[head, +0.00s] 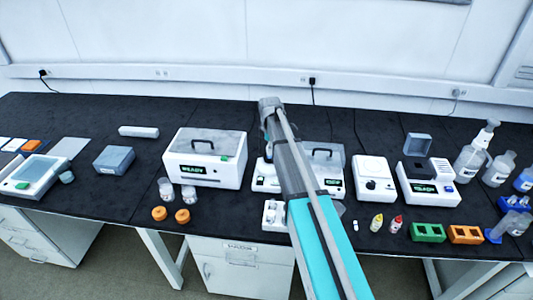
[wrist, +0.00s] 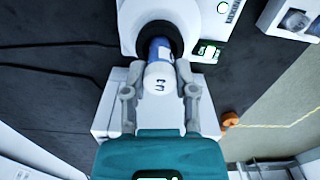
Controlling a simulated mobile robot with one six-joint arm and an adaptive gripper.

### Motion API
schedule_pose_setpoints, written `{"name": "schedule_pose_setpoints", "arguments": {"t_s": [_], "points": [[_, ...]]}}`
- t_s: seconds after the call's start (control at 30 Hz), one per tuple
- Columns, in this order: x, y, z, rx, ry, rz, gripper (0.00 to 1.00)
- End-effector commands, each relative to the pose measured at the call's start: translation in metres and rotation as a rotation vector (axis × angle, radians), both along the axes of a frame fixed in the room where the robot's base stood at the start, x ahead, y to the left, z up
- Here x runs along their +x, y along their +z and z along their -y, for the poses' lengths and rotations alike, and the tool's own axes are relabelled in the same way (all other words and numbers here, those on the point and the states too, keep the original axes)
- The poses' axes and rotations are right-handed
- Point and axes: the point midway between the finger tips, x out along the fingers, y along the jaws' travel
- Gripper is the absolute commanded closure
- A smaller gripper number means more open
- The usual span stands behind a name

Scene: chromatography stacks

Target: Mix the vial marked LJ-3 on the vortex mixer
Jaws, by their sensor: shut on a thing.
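In the wrist view my gripper (wrist: 161,72) is shut on a vial (wrist: 158,78) with a white cap and a blue band. Dark marks on the cap are too blurred to read. The vial's far end is at the round black cup of a white device (wrist: 132,30), which looks like the vortex mixer; I cannot tell whether it touches the cup. A small green-lit display (wrist: 208,50) is on its front. In the head view my gripper (head: 269,104) is over the bench, and my arm hides the vial and most of this device (head: 262,184).
A white box with a handled lid (head: 205,172) stands close to the left. A clear-lidded device (head: 330,160) is to the right. A white vial rack (head: 270,222) and two orange caps (head: 159,213) are at the front. Bottles (head: 470,160) stand far right.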

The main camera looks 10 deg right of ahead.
Motion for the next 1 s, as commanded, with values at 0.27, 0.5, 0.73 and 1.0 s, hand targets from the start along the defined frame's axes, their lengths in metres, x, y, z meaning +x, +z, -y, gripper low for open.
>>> {"name": "schedule_pose_setpoints", "arguments": {"t_s": [0.27,0.5,0.73,1.0], "points": [[0.0,0.0012,0.0,0.0,0.0,0.0,0.9],[0.0,0.0031,0.0001,0.0,0.0,0.0,0.9],[0.0,0.003,0.0001,0.0,0.0,0.0,0.9],[0.0,0.003,0.0003,0.0,0.0,0.0,0.23]]}}
